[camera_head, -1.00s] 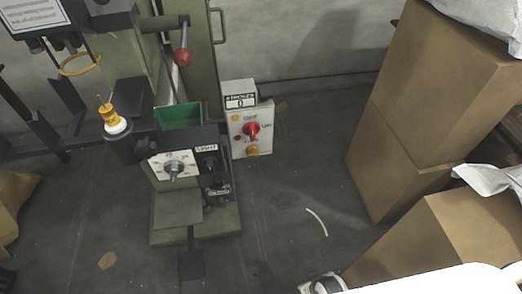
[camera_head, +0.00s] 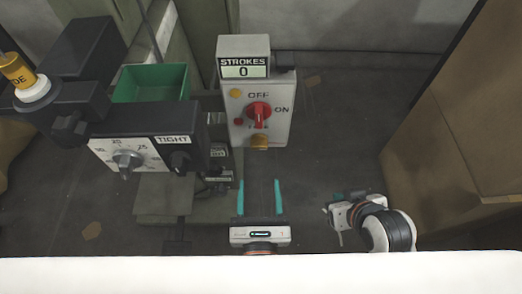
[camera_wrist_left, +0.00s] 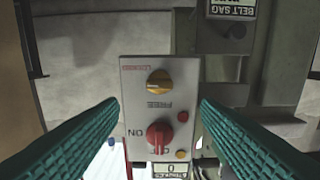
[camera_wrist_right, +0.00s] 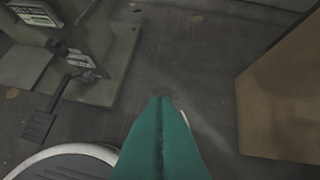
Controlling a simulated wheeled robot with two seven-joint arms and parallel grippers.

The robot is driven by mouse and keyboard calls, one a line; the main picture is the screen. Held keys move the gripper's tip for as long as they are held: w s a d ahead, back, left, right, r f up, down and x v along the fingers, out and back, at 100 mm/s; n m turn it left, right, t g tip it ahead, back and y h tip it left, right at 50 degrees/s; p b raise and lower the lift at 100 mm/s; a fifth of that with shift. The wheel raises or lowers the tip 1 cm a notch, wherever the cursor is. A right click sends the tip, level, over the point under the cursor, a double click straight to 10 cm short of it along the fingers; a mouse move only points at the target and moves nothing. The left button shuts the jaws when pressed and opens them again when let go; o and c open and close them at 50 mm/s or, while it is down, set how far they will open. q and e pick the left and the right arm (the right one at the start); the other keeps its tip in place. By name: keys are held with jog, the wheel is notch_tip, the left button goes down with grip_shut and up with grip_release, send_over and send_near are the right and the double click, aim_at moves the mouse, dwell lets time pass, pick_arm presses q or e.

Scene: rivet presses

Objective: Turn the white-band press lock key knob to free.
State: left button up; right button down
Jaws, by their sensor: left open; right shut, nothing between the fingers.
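The control box (camera_head: 262,110) has a yellow-orange knob (camera_head: 259,142) low on its face and a red knob (camera_head: 259,110) above it. In the left wrist view the box shows upside down. There the yellow knob (camera_wrist_left: 159,82) sits between the words LOCKED and FREE; I cannot tell its exact setting. My left gripper (camera_head: 260,188) is open and empty, below and in front of the box; its teal fingers (camera_wrist_left: 160,104) frame the panel from either side, apart from the knob. My right gripper (camera_head: 336,203) is shut and empty, to the right; its fingers (camera_wrist_right: 160,105) meet.
Left of the box stands the press with a dial panel (camera_head: 140,152) marked TIGHT, a green bin (camera_head: 150,84) and a yellow-and-white part (camera_head: 30,85). A cardboard box (camera_head: 450,150) stands at the right.

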aim_at(259, 149)
pick_arm(q)
jog(key=w, duration=0.9)
jog(key=shift+w, duration=0.2)
pick_arm(e)
jog(key=shift+w+a+r+t, duration=0.2)
jog(key=shift+w+r+t, duration=0.15)
jog(key=shift+w, duration=0.25)
jog(key=shift+w+a+r+t, duration=0.25)
jog(key=shift+w+t, duration=0.2)
jog(key=shift+w, duration=0.15)
pick_arm(q)
jog(key=shift+c, duration=0.6)
jog(key=c, duration=0.9)
